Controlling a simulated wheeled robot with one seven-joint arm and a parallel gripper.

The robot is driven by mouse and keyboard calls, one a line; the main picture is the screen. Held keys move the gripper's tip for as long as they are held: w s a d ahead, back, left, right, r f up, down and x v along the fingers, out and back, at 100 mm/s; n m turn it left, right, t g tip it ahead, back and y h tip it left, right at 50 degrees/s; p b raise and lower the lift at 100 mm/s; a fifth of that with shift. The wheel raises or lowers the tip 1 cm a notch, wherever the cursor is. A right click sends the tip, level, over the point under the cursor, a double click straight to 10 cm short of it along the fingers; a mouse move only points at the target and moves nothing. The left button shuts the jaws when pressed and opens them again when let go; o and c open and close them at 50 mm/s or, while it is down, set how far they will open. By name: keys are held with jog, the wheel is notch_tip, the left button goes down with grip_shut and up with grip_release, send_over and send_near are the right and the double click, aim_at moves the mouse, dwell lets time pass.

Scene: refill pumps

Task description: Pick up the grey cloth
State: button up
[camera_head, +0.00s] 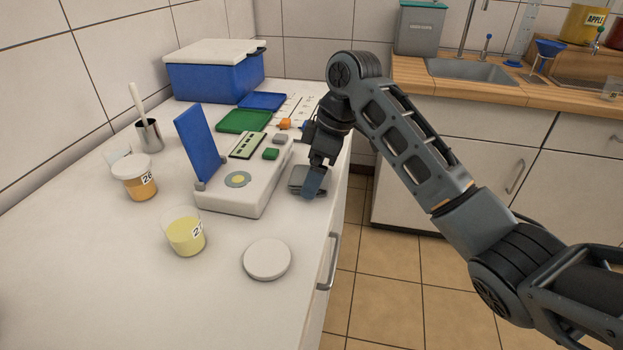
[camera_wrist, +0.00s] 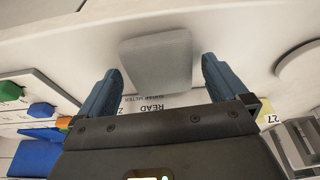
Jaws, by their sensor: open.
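The grey cloth (camera_wrist: 157,58) is a small folded square on the white counter. In the wrist view it lies ahead of and between the two blue fingers of my gripper (camera_wrist: 160,82), which are apart with nothing held. In the head view my gripper (camera_head: 314,184) points down over the cloth (camera_head: 297,178) at the counter's right edge and hides part of it. Whether the fingers touch the cloth cannot be told.
A white meter (camera_head: 225,195) with a raised blue lid stands left of the cloth. A round white lid (camera_head: 267,258) and a cup of yellow liquid (camera_head: 186,236) are nearer. A blue cooler box (camera_head: 212,82) stands at the back. The counter's right edge is close.

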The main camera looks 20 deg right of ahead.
jog(key=shift+f, duration=0.3)
jog(key=shift+c, duration=0.3)
jog(key=c, duration=1)
jog(key=shift+r, duration=0.1)
